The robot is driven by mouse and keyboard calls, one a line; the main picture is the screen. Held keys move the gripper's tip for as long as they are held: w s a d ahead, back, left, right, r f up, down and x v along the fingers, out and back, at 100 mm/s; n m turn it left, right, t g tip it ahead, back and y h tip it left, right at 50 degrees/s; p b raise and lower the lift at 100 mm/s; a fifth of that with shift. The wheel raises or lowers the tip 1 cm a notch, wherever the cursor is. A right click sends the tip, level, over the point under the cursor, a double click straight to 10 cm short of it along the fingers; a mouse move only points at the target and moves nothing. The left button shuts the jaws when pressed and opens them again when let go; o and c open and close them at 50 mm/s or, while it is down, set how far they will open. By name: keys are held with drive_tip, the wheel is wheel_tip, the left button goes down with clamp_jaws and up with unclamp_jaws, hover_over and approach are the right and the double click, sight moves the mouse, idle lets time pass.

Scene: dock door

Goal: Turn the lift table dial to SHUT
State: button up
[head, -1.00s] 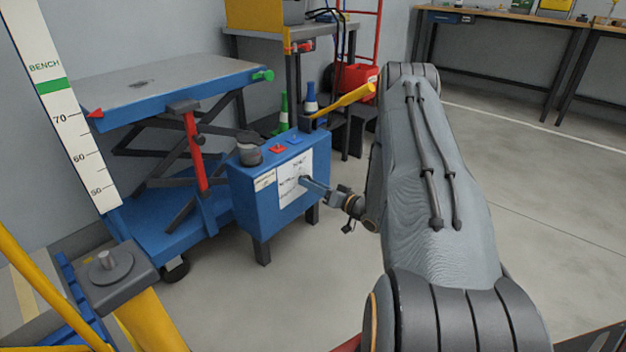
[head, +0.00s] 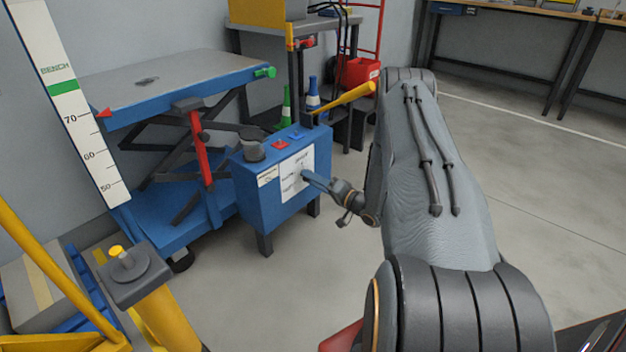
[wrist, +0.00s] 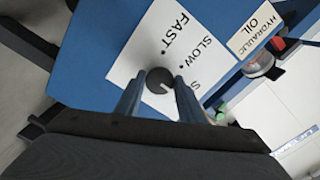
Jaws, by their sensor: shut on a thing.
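The lift table dial (wrist: 158,78) is a round dark knob with a light mark, on a white label plate (wrist: 125,62) on the front of the blue box (head: 265,209). The plate reads FAST, SLOW and a word beginning with S, the rest hidden by a finger. The mark points down and right in the wrist view; I cannot tell exactly which word it meets. My gripper (wrist: 158,88) is shut on the dial, one finger on each side. In the head view my gripper (head: 309,179) reaches the plate from the right and hides the dial. The lift table (head: 180,82) stands raised behind.
A height scale (head: 85,130) stands left, the table's red pointer near 70. A yellow handle (head: 345,101) juts above the box. A yellow post (head: 165,310) is at front left. Red and blue buttons and a dark cylinder top the box. Floor to the right is clear.

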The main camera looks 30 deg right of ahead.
drive_tip(key=o, duration=1)
drive_tip(key=shift+o, duration=0.2)
drive_tip(key=shift+s, duration=0.1)
drive_tip(key=p+v, duration=0.2)
drive_tip(key=v, duration=0.5)
drive_tip(key=shift+s, duration=0.3)
drive_tip(key=shift+d, duration=0.1)
